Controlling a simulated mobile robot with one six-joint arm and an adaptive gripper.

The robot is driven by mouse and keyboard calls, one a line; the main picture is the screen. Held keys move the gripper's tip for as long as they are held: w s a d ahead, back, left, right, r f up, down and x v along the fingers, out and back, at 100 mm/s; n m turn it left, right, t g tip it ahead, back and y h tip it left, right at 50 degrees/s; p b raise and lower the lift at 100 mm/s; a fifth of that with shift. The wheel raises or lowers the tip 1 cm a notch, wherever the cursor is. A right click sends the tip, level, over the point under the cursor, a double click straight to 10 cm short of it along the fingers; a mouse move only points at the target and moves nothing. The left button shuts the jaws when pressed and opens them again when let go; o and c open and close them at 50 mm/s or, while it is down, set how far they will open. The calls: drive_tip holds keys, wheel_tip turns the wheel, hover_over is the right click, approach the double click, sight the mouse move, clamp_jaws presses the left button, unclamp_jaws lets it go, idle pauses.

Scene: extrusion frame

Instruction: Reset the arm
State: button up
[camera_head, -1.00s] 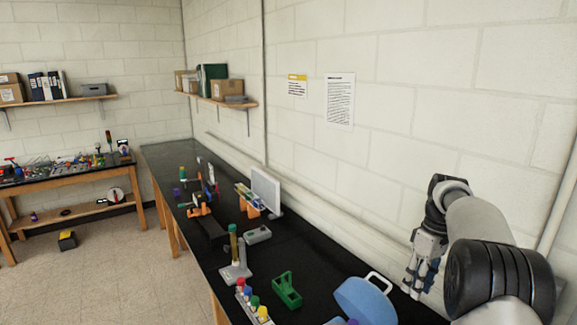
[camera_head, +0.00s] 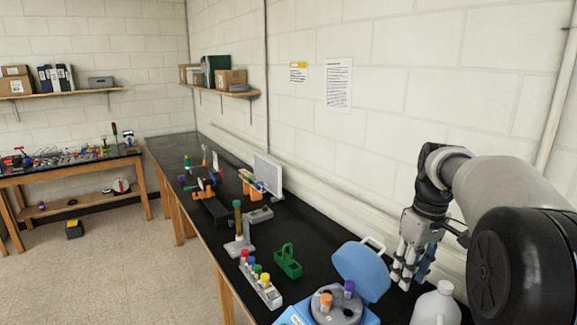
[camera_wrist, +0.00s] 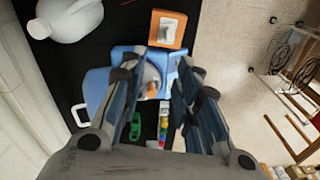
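My gripper (camera_head: 412,268) hangs over the right part of the black bench, near the wall, with its fingers pointing down. In the wrist view my gripper (camera_wrist: 160,75) has its two fingers spread wide apart, with nothing held between them. Below it in the wrist view is the blue centrifuge (camera_wrist: 127,60), partly hidden by the fingers. In the head view the centrifuge's open blue lid (camera_head: 362,268) stands just left of my gripper.
A white jug (camera_head: 436,306) stands close below my gripper. A green holder (camera_head: 287,261) and a rack of coloured-cap tubes (camera_head: 262,287) stand left of the centrifuge. An orange box (camera_wrist: 167,30) shows in the wrist view. The wall is close behind the arm.

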drive_tip(key=s+a+f+m+t+b, duration=0.1)
drive_tip(key=s+a+f+b, duration=0.3)
drive_tip(key=s, duration=0.4)
drive_tip(key=s+a+f+m+t+b, duration=0.1)
drive_tip(key=s+a+f+m+b, duration=0.1)
drive_tip(key=s+a+b, duration=0.5)
drive_tip(key=s+a+f+m+t+b, duration=0.1)
drive_tip(key=s+f+b, duration=0.4)
drive_tip(key=s+f, duration=0.8)
drive_tip(key=shift+s+a+m+t+h, duration=0.15)
drive_tip(key=shift+s+m+t+h, duration=0.2)
drive_tip(key=shift+t, duration=0.25)
